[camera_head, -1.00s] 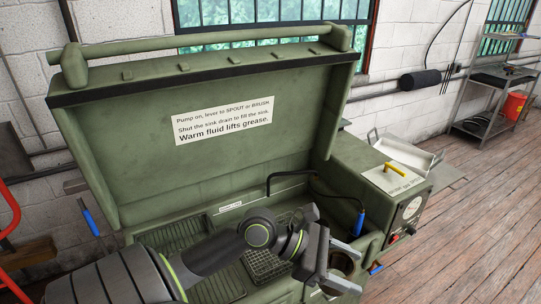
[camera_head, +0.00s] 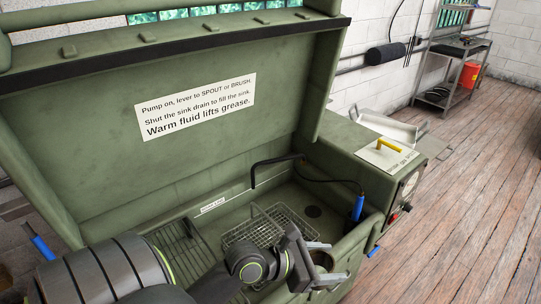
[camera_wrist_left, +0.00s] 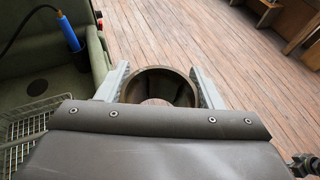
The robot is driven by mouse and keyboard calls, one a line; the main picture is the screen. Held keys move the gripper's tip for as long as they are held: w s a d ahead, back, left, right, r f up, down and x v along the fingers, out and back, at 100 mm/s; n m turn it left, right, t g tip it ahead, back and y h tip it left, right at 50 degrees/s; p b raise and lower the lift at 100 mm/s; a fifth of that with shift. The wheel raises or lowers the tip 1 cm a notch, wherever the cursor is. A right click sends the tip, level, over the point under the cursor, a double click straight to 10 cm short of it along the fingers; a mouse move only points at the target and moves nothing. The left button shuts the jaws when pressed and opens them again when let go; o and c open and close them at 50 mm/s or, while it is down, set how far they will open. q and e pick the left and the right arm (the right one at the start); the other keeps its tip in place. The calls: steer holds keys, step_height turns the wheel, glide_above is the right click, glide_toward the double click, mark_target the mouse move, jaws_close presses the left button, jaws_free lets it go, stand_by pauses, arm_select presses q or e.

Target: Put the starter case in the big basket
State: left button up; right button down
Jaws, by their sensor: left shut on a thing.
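My left gripper (camera_head: 324,262) is shut on the starter case (camera_head: 322,261), a dark, open-ended metal ring. In the left wrist view the case (camera_wrist_left: 180,88) sits between both fingers, and wooden floor shows through and past it. A wire mesh basket (camera_head: 283,216) with a raised handle lies in the green washer's sink, left of and behind the gripper. Its edge also shows in the left wrist view (camera_wrist_left: 38,106). The gripper and case are by the sink's front right rim, outside the basket. My right gripper is not in view.
The washer's raised lid (camera_head: 80,110) stands behind the sink. A black spout (camera_head: 275,161) and a blue-handled brush (camera_head: 358,208) are at the sink's back and right. A dark wire rack (camera_head: 182,245) is left of the basket. A metal tray (camera_head: 390,128) sits beyond the control box.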

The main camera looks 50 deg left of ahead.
arm_select(q)
steer(key=a+f+n+t+y+p, duration=0.1)
steer(key=a+f+n+y+p, duration=0.15)
steer(key=a+f, duration=0.4)
steer(key=a+f+n+y+p, duration=0.1)
steer(key=a+f+n+y, duration=0.15)
steer(key=a, duration=0.75)
steer(key=a+f+n+t+y+p, duration=0.1)
steer(key=a+f+n+y+p, duration=0.15)
steer(key=a+f, duration=0.4)
steer(key=b, duration=0.7)
glide_above(270, 234)
steer(key=s+d, duration=0.2)
steer(key=d, duration=0.3)
steer(key=f, duration=0.4)
steer(key=shift+s+a+m+y, duration=0.15)
steer(key=shift+a+m+y, duration=0.05)
steer(key=shift+m+y, duration=0.05)
steer(key=shift+w+b, duration=0.3)
steer(key=shift+w, duration=0.05)
steer(key=b+x, duration=0.2)
steer(key=f+b+x, duration=0.1)
steer(key=x, duration=0.1)
steer(key=shift+w+f+b, duration=0.15)
steer(key=shift+w+b, duration=0.05)
steer(key=shift+b, duration=0.2)
steer(key=shift+s, duration=0.1)
